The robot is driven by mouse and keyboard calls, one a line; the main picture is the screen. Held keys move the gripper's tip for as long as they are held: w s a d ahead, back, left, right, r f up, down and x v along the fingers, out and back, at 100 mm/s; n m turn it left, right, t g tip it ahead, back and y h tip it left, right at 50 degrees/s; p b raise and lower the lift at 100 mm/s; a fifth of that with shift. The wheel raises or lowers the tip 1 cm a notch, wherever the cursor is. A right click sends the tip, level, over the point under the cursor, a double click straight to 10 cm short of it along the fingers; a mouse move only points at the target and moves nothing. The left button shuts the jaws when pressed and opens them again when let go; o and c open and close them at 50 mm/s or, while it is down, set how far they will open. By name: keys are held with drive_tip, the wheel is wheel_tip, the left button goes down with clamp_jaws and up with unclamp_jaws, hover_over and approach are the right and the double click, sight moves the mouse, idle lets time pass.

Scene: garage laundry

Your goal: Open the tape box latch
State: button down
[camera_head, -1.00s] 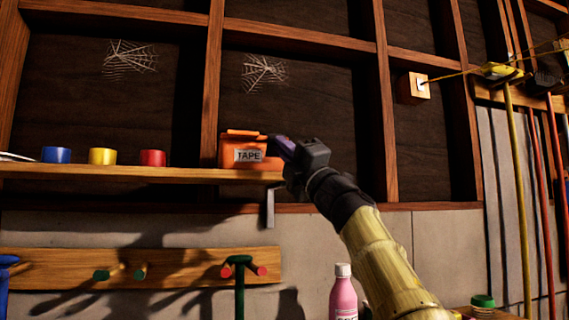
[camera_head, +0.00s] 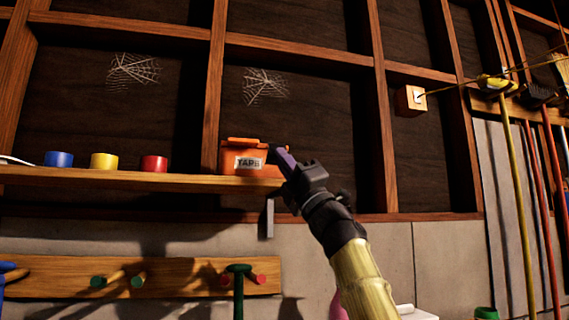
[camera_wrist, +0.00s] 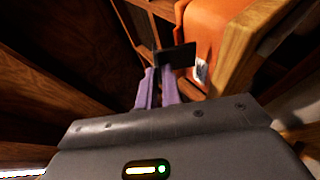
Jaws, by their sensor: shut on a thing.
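The orange tape box (camera_head: 232,153) with a white TAPE label stands at the right end of the wooden shelf. My gripper (camera_head: 277,152) is at the box's right side, with its purple fingers reaching up to it. In the wrist view the orange box (camera_wrist: 205,25) fills the upper right. A dark flat piece that looks like the latch (camera_wrist: 178,56) sits at the tips of the purple fingers (camera_wrist: 157,78), which are close together on it. The fingers' exact contact is partly hidden. The box top looks closed from the head view.
Blue (camera_head: 58,159), yellow (camera_head: 104,161) and red (camera_head: 153,163) tape rolls stand on the shelf (camera_head: 130,180) to the left. A peg rail (camera_head: 180,275) hangs below. Wooden studs (camera_head: 382,120) frame the wall behind. Long-handled tools stand at the right.

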drive_tip(key=c, duration=1.6)
unclamp_jaws()
drive_tip(key=shift+o, duration=0.2)
drive_tip(key=shift+f, duration=0.1)
drive_tip(key=b+v, duration=1.5)
drive_tip(key=v, duration=0.2)
drive_tip(key=shift+o, duration=0.2)
drive_tip(key=shift+d+f, duration=0.1)
